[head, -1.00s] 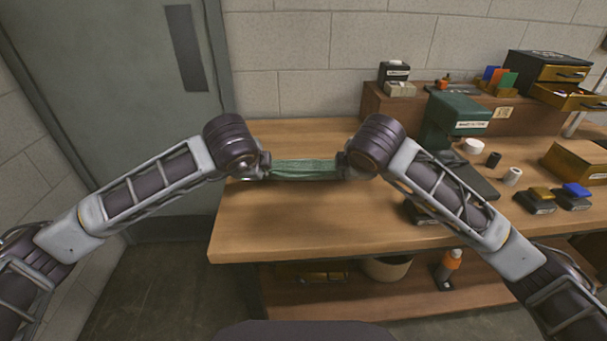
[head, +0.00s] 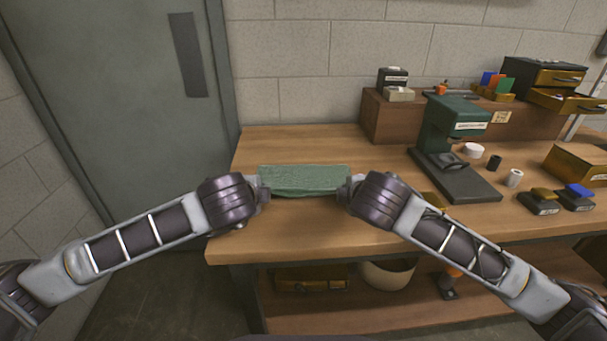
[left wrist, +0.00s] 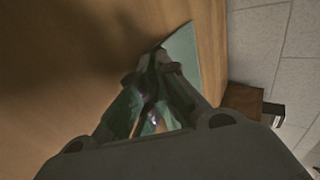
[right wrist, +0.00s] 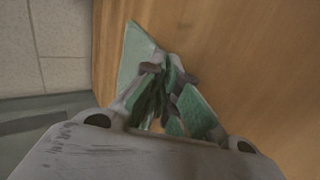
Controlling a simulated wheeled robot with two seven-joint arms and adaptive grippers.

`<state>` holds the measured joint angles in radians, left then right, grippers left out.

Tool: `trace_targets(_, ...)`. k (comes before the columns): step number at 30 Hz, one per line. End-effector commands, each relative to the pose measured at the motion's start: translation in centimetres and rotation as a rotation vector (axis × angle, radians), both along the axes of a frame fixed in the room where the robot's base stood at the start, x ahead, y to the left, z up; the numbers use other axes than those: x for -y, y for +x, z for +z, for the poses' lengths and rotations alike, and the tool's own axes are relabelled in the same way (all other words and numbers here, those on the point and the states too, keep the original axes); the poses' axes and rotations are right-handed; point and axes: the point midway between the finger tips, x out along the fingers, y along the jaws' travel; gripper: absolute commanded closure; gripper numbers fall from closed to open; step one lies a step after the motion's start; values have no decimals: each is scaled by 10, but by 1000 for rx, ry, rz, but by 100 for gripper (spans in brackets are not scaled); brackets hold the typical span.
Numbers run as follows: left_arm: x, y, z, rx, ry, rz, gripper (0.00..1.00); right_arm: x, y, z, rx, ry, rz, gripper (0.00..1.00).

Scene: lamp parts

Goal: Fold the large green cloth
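The green cloth (head: 303,180) is stretched between my two grippers over the left part of the wooden table. Its lower edge hangs in a slight curve. My left gripper (head: 262,188) is at its left end; in the left wrist view the fingers (left wrist: 157,68) are closed with cloth (left wrist: 182,52) bunched between and beyond them. My right gripper (head: 347,190) is at its right end; in the right wrist view the fingers (right wrist: 168,72) pinch gathered cloth (right wrist: 136,52). I cannot tell whether part of the cloth rests on the table.
A dark green press (head: 452,130) stands right of the cloth, with small rollers and two stamp-like blocks (head: 575,195) beyond it. A raised wooden shelf (head: 400,118) lines the back wall. The table (head: 262,143) behind the cloth is clear.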

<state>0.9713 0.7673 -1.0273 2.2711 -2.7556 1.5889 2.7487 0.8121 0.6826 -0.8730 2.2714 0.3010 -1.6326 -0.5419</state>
Motion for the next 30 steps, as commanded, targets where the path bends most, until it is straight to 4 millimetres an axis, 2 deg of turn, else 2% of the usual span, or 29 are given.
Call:
trace_targets(5, 0, 0, 0, 0, 0, 0, 100, 0, 0, 0, 0, 0, 0, 100)
trace_targets(6, 0, 0, 0, 0, 0, 0, 93, 0, 0, 0, 0, 0, 0, 94)
trace_targets(14, 0, 0, 0, -1, 0, 0, 61, 0, 0, 0, 0, 0, 0, 61)
trace_targets(23, 0, -1, 2, 0, -1, -1, 61, 0, 0, 2, 0, 0, 0, 61)
trace_targets(30, 1, -7, 19, 1, -2, -2, 61, 0, -7, 20, 2, 1, 0, 61)
